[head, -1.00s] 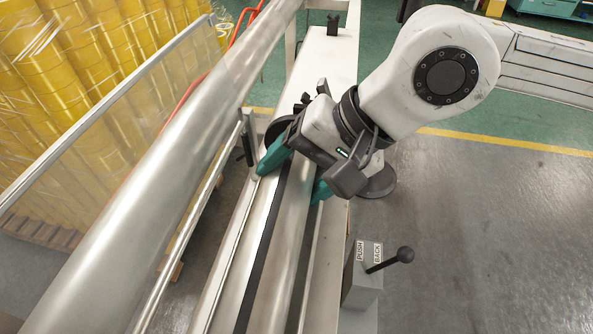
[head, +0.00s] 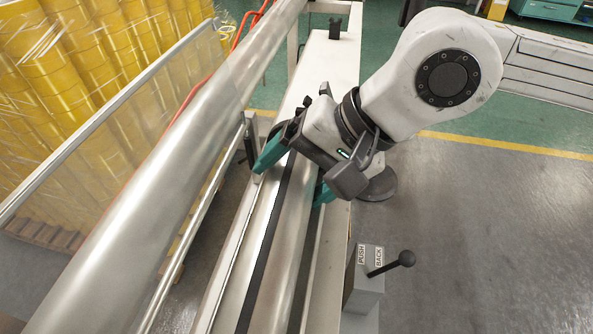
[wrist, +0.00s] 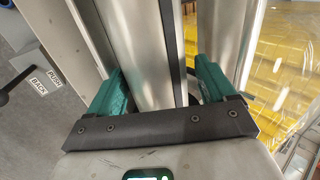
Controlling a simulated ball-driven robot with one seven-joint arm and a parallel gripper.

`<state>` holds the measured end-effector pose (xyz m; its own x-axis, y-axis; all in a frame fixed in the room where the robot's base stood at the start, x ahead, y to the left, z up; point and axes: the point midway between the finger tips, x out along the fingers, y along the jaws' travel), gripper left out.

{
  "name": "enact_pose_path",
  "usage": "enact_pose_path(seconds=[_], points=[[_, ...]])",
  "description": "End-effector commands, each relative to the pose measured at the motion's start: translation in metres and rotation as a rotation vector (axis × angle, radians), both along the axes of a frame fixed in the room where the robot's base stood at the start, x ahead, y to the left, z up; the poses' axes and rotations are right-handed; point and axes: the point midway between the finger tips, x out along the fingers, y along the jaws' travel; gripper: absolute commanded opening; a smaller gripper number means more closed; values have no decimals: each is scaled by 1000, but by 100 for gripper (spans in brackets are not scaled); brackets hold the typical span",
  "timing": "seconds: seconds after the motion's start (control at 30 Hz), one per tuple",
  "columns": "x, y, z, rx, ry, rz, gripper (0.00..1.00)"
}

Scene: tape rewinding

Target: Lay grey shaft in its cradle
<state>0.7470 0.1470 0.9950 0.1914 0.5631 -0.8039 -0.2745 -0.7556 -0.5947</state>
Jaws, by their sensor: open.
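The grey shaft (head: 279,265) is a long, smooth metal cylinder lying lengthwise along the machine bed, with a dark strip along each side. In the wrist view the shaft (wrist: 145,45) runs between my fingers. My gripper (head: 290,180) is open and straddles it, with one green finger on each side; the wrist view shows both fingers of my gripper (wrist: 160,75) apart. Some gap shows beside the fingers, but any light contact cannot be told. The shaft's ends are hidden or out of frame, so I cannot tell how it sits in a cradle.
A large metal roller (head: 140,210) runs alongside on the left, with a thin rail below it. A black block (head: 334,27) stands at the bed's far end. A lever box (head: 368,275) marked PUSH and BACK is at the right. Clear floor lies farther right.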

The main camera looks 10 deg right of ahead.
Motion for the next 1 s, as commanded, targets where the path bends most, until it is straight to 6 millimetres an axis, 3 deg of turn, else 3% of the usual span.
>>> enact_pose_path(seconds=[0.2,0.47,1.0], points=[[-3,-3,-7,-16,14,1,100],[-5,-7,-1,-15,14,0,100],[-19,-55,76,-3,3,-2,100]])
